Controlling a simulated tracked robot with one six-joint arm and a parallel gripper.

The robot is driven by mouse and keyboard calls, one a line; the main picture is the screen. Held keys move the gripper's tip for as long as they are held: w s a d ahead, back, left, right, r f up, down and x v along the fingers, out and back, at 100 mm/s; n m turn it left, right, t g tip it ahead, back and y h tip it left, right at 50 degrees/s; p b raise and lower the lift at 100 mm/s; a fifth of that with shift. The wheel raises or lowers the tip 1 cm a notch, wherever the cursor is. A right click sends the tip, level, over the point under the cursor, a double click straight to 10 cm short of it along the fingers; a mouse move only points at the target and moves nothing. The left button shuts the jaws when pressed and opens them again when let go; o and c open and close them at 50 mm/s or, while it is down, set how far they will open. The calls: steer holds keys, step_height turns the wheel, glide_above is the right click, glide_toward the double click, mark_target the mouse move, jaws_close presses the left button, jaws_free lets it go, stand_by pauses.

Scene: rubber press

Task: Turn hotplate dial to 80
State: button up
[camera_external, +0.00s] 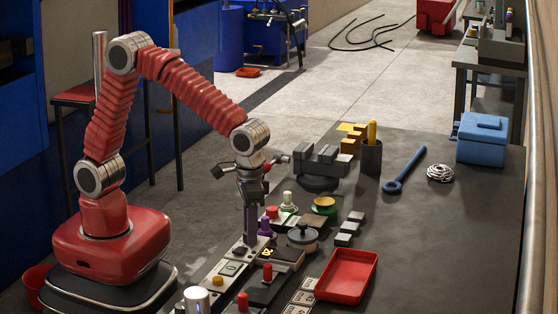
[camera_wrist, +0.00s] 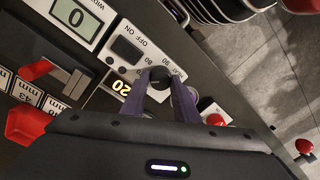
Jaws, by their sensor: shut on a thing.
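The hotplate dial (camera_wrist: 160,76) is a small black round knob on a light panel (camera_wrist: 126,48) with printed numbers, 80 and 60 among them, and an OFF ON marking. My gripper (camera_wrist: 163,82) is shut on the dial, its purple fingers on either side of it. A glowing display (camera_wrist: 121,87) beside the dial reads 20. In the external view my gripper (camera_external: 250,236) points straight down onto the control row at the bench's left edge, and its fingers hide the dial there. The lit display (camera_external: 267,252) shows just right of the fingers.
Another display (camera_wrist: 76,14) reads 0. A red tray (camera_external: 347,276), a grey lidded round thing (camera_external: 302,238) and a purple knob (camera_external: 265,227) are near my gripper. The bench's right side is mostly clear.

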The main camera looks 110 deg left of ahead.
steer(key=shift+m, duration=0.4)
steer(key=shift+c, duration=0.4)
steer(key=m, duration=0.5)
steer(key=shift+d, duration=0.1)
steer(key=m, duration=0.6)
steer(key=shift+t, duration=0.3)
steer(key=o, duration=1.1)
steer(key=shift+c, duration=0.2)
step_height(320, 180, up, 14)
steer(key=shift+s+d, duration=0.25)
steer(key=shift+d, duration=0.15)
